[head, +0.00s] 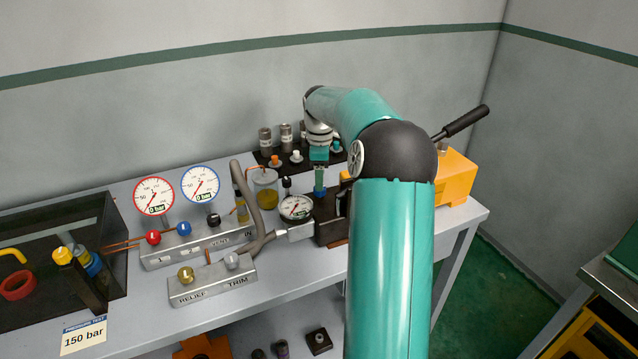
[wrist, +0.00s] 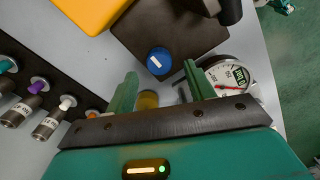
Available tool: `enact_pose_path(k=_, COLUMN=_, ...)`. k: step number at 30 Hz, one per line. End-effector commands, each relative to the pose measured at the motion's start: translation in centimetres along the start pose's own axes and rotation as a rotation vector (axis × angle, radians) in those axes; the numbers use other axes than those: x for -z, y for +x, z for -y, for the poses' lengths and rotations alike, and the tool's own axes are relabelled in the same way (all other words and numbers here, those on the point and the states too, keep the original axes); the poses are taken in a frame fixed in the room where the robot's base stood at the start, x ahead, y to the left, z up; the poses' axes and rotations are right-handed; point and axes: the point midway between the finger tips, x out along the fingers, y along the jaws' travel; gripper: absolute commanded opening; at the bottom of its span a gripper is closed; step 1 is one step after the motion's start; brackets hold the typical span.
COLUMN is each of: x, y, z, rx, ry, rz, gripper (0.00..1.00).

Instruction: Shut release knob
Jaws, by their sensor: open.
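The release knob is a round blue knob (wrist: 159,61) with a white line on top, on a dark block (wrist: 150,28). In the wrist view it lies just ahead of and between my green fingertips. My gripper (wrist: 160,70) is open, with nothing between its fingers. In the head view my gripper (head: 320,178) points down right over the blue knob (head: 319,193). Whether the fingers touch the knob I cannot tell. My arm hides part of the block and pump in the head view.
A round gauge (wrist: 228,76) sits close to the right finger; it also shows in the head view (head: 295,207). The orange pump (head: 456,178) with its black-gripped lever (head: 465,120) stands to the right. Behind is a dark rack of fittings (head: 272,160). A valve manifold (head: 200,243) is left.

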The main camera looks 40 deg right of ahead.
Motion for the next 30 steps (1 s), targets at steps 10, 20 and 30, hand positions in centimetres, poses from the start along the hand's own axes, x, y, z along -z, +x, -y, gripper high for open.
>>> enact_pose_path(k=10, x=0.2, y=3.2, z=-0.2, rx=0.001, ry=-0.002, rz=0.000, gripper=0.54)
enact_pose_path(k=20, x=0.2, y=3.2, z=-0.2, rx=0.001, ry=-0.002, rz=0.000, gripper=0.30)
enact_pose_path(k=30, x=0.2, y=3.2, z=-0.2, rx=0.001, ry=0.009, rz=0.000, gripper=0.09)
